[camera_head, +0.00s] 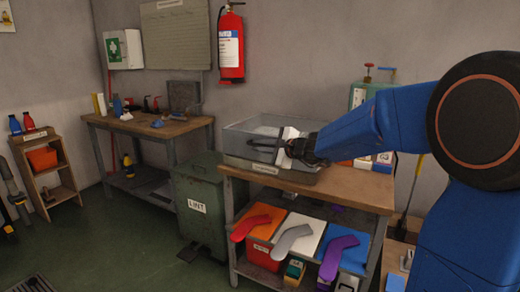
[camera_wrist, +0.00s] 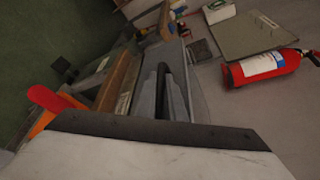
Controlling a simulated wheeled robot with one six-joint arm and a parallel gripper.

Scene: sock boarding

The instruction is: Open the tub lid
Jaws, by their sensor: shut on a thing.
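The grey see-through tub (camera_head: 240,142) stands on the wooden bench top, with pale contents showing faintly inside. A dark bar like a lid handle (camera_head: 262,147) shows at its upper front, just left of my gripper. My gripper (camera_head: 287,148) reaches in from the right and is shut at this bar, at the tub's right side. In the wrist view a dark bar (camera_wrist: 162,88) runs along the grey tub beyond the gripper's dark edge. The gripper hides part of the tub, and I cannot tell whether the lid is raised.
The bench (camera_head: 335,188) has a lower shelf with red, grey and purple socks. A green lint bin (camera_head: 203,205) stands left of it. Bottles and boxes (camera_head: 378,160) stand behind my arm on the right. A fire extinguisher (camera_head: 231,47) hangs on the wall behind.

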